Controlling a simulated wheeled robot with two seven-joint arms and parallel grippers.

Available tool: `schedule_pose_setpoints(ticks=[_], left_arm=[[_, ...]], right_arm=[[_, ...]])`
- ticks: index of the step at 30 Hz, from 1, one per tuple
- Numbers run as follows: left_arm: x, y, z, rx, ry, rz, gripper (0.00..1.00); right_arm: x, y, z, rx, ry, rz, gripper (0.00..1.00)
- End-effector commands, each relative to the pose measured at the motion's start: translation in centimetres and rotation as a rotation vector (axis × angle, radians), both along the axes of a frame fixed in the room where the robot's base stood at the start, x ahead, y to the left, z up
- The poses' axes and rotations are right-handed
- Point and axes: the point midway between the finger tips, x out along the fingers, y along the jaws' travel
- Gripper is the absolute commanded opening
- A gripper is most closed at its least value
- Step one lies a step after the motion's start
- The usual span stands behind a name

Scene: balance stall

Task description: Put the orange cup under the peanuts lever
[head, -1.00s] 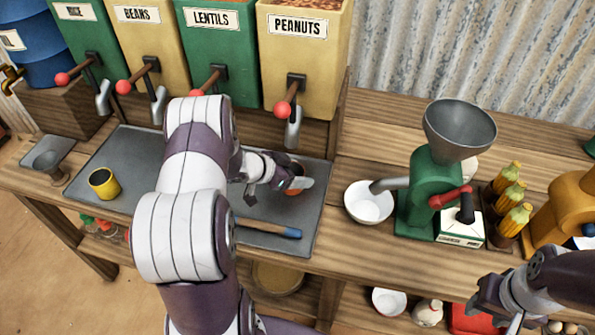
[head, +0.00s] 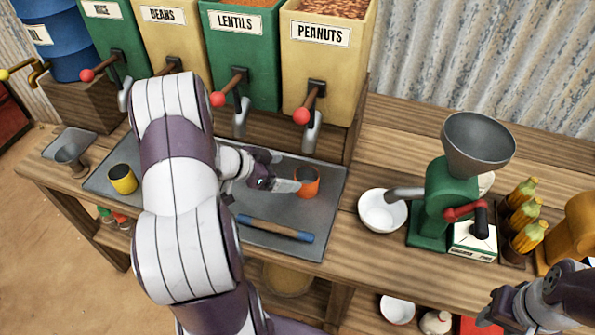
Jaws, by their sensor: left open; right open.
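The orange cup (head: 307,183) stands upright on the grey tray (head: 333,178), below and slightly in front of the spout (head: 311,132) of the peanuts bin (head: 325,75). The red-knobbed peanuts lever (head: 306,104) sits above that spout. My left gripper (head: 281,172) is open, just left of the cup. One finger ends close to the cup's left side; I cannot tell whether it touches. The cup looks empty of any grip. My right gripper (head: 490,312) is open at the lower right, away from the cup.
A white bowl (head: 383,210) and green grinder (head: 440,205) are to the right. Lentils (head: 239,60) and beans bins stand left of the peanuts bin. My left arm hides part of the tray.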

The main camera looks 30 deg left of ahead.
Motion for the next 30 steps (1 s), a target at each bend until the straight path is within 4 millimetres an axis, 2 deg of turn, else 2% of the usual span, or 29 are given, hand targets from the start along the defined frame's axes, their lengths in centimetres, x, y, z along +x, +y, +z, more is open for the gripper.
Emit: schedule_pose_setpoints(ticks=[2, 5, 6, 8, 11, 15, 18, 21, 30], left_arm=[[-0.1, 0.2, 0.6, 0.013, -0.001, 0.012, 0.97], [2.3, -0.1, 2.2, 0.112, 0.005, 0.112, 0.97], [3.2, -0.5, 3.0, 0.169, 0.024, 0.183, 0.97], [3.5, -1.7, 4.2, 0.243, 0.087, 0.293, 0.97], [0.4, -5.2, 5.0, 0.304, 0.275, 0.441, 0.97], [-8.0, -12.0, 4.9, 0.275, 0.602, 0.501, 0.97], [-11.7, -14.8, 5.0, 0.241, 0.736, 0.49, 0.97], [-13.0, -15.7, 5.0, 0.226, 0.782, 0.485, 0.97], [-12.9, -15.7, 5.0, 0.224, 0.783, 0.489, 0.97]], right_arm=[[0.0, 0.0, 0.1, 0.0, 0.0, 0.0, 0.43], [0.0, 0.0, 0.1, 0.0, 0.0, 0.0, 0.43], [0.0, 0.0, 0.1, 0.0, 0.0, 0.0, 0.43], [0.0, 0.0, 0.1, 0.0, 0.0, 0.0, 0.43], [0.0, 0.0, 0.1, 0.0, 0.0, 0.0, 0.43], [0.0, 0.0, 0.1, 0.0, 0.0, 0.0, 0.43], [0.0, 0.0, 0.1, 0.0, 0.0, 0.0, 0.43], [0.0, 0.0, 0.1, 0.0, 0.0, 0.0, 0.43], [0.0, 0.0, 0.1, 0.0, 0.0, 0.0, 0.43]])
